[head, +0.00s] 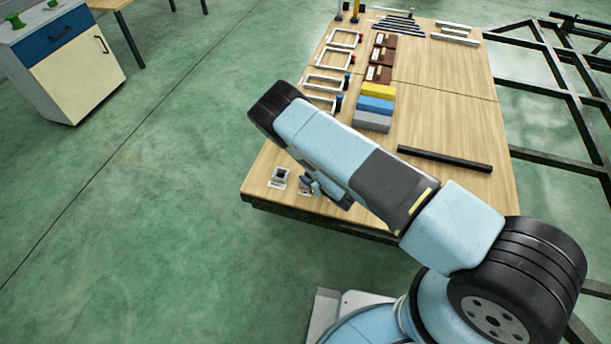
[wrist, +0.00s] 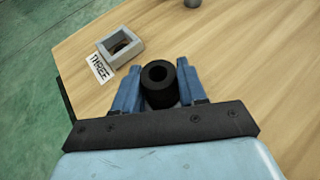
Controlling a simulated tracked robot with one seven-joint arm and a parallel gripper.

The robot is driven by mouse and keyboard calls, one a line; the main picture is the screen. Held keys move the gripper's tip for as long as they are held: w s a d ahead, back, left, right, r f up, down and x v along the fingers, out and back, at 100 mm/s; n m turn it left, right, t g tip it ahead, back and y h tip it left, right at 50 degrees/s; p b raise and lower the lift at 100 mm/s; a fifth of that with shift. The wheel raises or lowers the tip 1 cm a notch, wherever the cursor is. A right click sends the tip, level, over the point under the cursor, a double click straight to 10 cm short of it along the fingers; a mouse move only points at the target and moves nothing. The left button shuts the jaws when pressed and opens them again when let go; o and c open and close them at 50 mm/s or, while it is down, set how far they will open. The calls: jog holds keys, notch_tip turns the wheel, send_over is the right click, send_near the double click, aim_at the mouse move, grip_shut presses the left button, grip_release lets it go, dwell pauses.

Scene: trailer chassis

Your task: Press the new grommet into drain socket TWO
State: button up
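In the wrist view a black ring-shaped grommet (wrist: 160,84) with a round hole sits between the two blue fingers of my gripper (wrist: 158,88). Both fingers appear to touch its sides. A grey square socket (wrist: 122,46) with a dark inside and the label THREE (wrist: 98,66) stands left of my gripper, apart from it. In the head view this socket (head: 280,175) is near the table's front left corner, and my gripper (head: 314,185) is just right of it, low over the table. Part of a white label (head: 304,190) shows beside my gripper. I cannot see socket TWO; whether the grommet rests on anything is hidden.
The wooden table (head: 450,120) holds a black bar (head: 444,159), yellow, blue and grey blocks (head: 375,105), brown blocks (head: 381,57) and several pale frames (head: 325,82). A dark chassis frame (head: 560,90) lies right. A cabinet (head: 75,75) stands far left.

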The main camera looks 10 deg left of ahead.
jog(key=shift+s, duration=0.2)
jog(key=v, duration=1.1)
jog(key=shift+d+r, duration=0.35)
